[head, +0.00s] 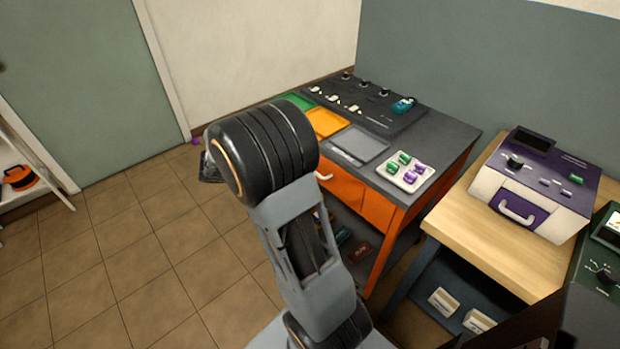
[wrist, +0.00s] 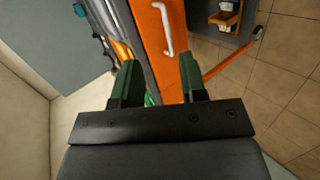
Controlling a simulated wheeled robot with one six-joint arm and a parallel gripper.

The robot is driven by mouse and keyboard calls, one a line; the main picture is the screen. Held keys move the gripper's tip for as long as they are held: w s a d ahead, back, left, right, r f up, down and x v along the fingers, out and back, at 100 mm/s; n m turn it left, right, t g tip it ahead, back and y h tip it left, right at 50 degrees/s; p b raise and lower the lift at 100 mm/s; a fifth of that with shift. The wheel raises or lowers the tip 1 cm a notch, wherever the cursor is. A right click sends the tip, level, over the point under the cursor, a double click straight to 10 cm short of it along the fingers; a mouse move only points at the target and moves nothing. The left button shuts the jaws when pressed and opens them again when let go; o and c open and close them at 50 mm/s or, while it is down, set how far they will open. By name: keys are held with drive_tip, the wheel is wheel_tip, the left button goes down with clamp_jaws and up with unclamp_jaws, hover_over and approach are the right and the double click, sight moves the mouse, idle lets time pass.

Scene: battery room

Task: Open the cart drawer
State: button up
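The orange cart (head: 388,222) stands against the wall with a dark grey top. Its orange drawer front (head: 346,188) looks flush under the top, partly hidden by my arm. A white bar handle (head: 323,177) shows at the arm's edge. In the wrist view the drawer front (wrist: 150,45) and its handle (wrist: 164,28) lie beyond my fingertips, toward the top. My gripper (wrist: 159,75) is open, with two green fingers apart and nothing held. The handle is ahead of the gap, not touched by either finger. In the head view the arm hides most of the gripper.
Green and orange trays (head: 325,122), a control panel (head: 365,105) and a white tray with green and purple pieces (head: 405,172) are on the cart top. A wooden table (head: 480,225) with a purple-and-white device (head: 535,185) stands right. Tiled floor (head: 130,260) is clear on the left.

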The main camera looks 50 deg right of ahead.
drive_tip(key=w+d+f+n+h+b, duration=0.1)
drive_tip(key=w+d+f+h+b, duration=0.1)
drive_tip(key=w+d+f+h, duration=0.3)
drive_tip(key=w+d+f+b, duration=0.1)
drive_tip(key=w+d+f, duration=0.15)
drive_tip(key=f, duration=0.45)
drive_tip(key=shift+t, duration=0.6)
drive_tip(key=shift+s+x, duration=0.2)
drive_tip(key=shift+x, duration=3.25)
drive_tip(key=shift+s+x, duration=0.15)
drive_tip(key=shift+x, duration=3.3)
clamp_jaws()
